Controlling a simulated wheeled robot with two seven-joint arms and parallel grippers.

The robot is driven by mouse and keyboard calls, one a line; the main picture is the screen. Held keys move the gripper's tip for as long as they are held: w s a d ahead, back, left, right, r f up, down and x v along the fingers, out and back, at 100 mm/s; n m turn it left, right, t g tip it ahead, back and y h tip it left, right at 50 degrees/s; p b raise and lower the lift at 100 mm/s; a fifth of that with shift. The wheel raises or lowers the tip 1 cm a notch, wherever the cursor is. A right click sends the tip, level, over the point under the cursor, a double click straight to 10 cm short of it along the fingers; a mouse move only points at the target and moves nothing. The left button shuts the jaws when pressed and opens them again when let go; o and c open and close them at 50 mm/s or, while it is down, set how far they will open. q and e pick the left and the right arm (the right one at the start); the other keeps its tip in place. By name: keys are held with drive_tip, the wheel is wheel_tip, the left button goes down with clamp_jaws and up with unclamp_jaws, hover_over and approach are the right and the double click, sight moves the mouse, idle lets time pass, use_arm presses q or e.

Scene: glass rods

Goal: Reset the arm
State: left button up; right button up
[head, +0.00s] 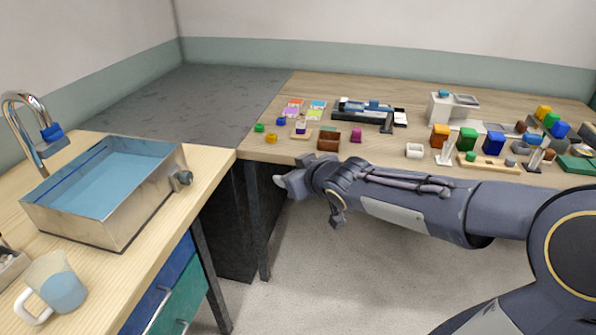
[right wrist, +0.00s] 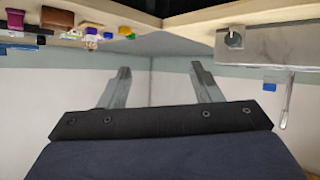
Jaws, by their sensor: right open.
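My right arm (head: 400,200) reaches in from the right in the head view, extended leftward in front of the far table. Its right gripper (head: 283,182) is by the table's front edge, near the inner corner between the two tables. In the right wrist view the two fingers of the right gripper (right wrist: 160,70) stand apart with nothing between them. My left arm and gripper are not in view.
The far table (head: 255,147) holds small coloured blocks, a brown box (head: 329,140) and a white cup (head: 414,150). The left table (head: 190,205) holds a metal basin (head: 110,232), a faucet (head: 40,135) and a mug (head: 55,287). Open floor (head: 310,270) lies below the arm.

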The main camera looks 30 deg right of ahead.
drive_tip(key=shift+s, duration=0.1)
idle(0.4)
drive_tip(key=s+a+m+g+y+p, duration=0.1)
drive_tip(key=s+a, duration=0.4)
drive_tip(key=s, duration=0.7)
drive_tip(key=s+a+f+m+g+y+p, duration=0.1)
drive_tip(key=s+a+g+p, duration=0.4)
drive_tip(key=s, duration=0.8)
drive_tip(key=shift+a+m+g+y+p, duration=0.15)
drive_tip(key=shift+m+g+y+p, duration=0.3)
drive_tip(key=shift+y, duration=0.55)
